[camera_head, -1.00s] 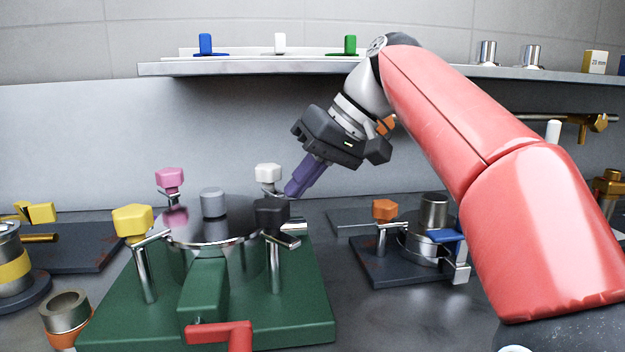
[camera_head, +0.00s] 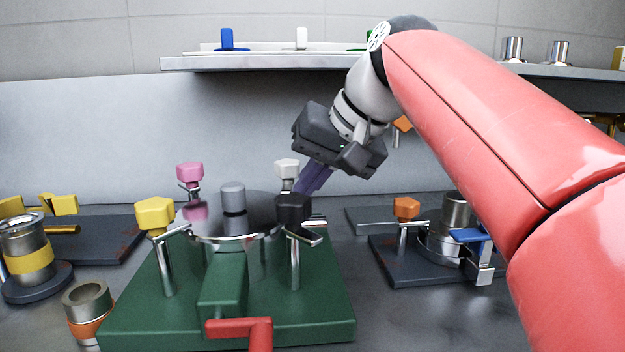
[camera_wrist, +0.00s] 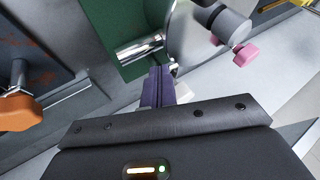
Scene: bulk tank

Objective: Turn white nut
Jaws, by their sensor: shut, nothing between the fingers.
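The white nut (camera_head: 287,168) sits on a short metal stem at the back right of the green-based tank (camera_head: 330,325). In the wrist view the white nut (camera_wrist: 184,92) shows just right of my fingers, partly hidden by them. My gripper (camera_head: 302,192) has its purple fingers shut with nothing between them. The fingertips point down to the left, close beside the nut and its stem. In the wrist view the gripper (camera_wrist: 160,72) lies next to the metal post; I cannot tell whether it touches.
A black nut (camera_head: 293,208) stands in front of the fingers, with pink (camera_head: 189,172) and yellow (camera_head: 155,213) nuts to the left. A red handle (camera_head: 245,328) is at the front. An orange-topped fixture (camera_head: 406,208) stands right. A shelf (camera_head: 300,63) runs above.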

